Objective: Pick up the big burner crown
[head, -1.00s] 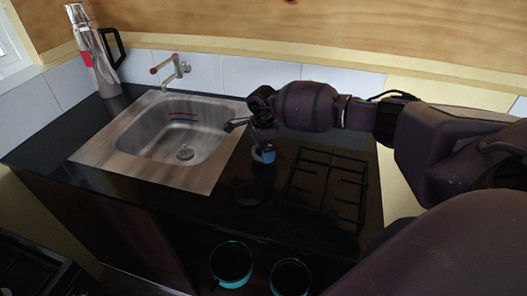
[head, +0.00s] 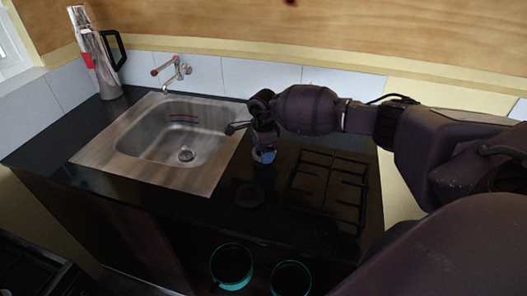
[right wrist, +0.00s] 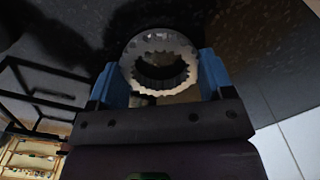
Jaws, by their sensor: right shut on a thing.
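The big burner crown (right wrist: 160,60) is a grey metal ring with a toothed inner edge. In the right wrist view it sits between the two blue fingers of my right gripper (right wrist: 160,80), which is shut on it. In the head view my right gripper (head: 264,156) points down over the black worktop, between the sink and the pan grate. The crown is hard to make out there, and I cannot tell its height above the worktop. My left gripper is not in view.
A dark round disc (head: 249,195) lies on the worktop (head: 215,212) in front of the gripper. A black grate (head: 328,183) is to the right, a steel sink (head: 112,160) to the left. A flask (head: 95,55) stands at the back left. Two teal-rimmed pots (head: 232,266) (head: 291,279) are below the front edge.

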